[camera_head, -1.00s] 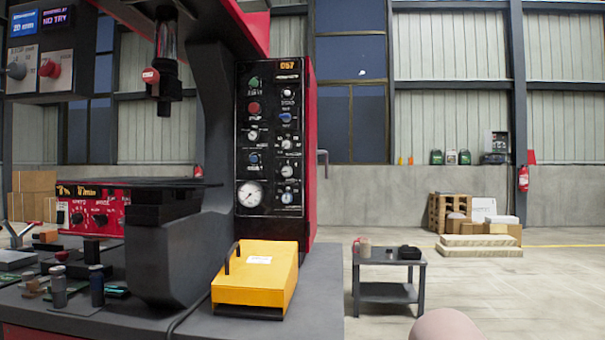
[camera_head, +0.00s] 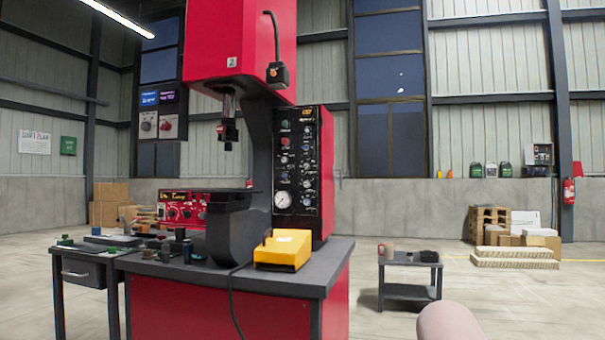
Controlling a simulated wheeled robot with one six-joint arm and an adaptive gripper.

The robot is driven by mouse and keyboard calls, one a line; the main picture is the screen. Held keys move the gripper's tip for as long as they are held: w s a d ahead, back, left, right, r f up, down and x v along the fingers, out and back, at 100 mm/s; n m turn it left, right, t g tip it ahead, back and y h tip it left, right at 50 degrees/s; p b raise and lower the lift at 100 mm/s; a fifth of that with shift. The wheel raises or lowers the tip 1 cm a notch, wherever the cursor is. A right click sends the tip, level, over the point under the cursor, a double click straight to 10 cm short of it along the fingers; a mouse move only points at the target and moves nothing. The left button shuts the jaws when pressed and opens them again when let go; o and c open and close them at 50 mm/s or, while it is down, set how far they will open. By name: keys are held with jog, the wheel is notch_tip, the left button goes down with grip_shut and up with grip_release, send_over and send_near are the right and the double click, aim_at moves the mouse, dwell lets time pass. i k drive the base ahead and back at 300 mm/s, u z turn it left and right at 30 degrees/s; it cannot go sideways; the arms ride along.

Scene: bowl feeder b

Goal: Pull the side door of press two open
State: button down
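Press two (camera_head: 230,45) stands on a bench, a red machine marked "2" with a black C-shaped frame. Its black control panel (camera_head: 297,160) with knobs and a gauge faces me. The red side of the cabinet (camera_head: 327,175) shows as a narrow strip right of the panel. I cannot tell a door or a handle on it from here. A red panel (camera_head: 240,308) closes the bench front. A pale rounded shape at the bottom edge seems to be part of my arm. My gripper is not in view.
A yellow box (camera_head: 284,250) sits on the bench top (camera_head: 325,268), with a cable hanging down the front. A low dark table (camera_head: 410,262) stands to the right. Pallets and boxes (camera_head: 515,258) lie farther back. The floor right of the bench is mostly clear.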

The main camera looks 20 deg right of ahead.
aim_at(327, 169)
jog(key=z, duration=0.85)
jog(key=i, duration=1.05)
jog(key=z, duration=1.4)
jog(key=i, duration=1.55)
jog(key=u, duration=0.85)
jog(key=i, duration=0.6)
jog(key=u, duration=0.65)
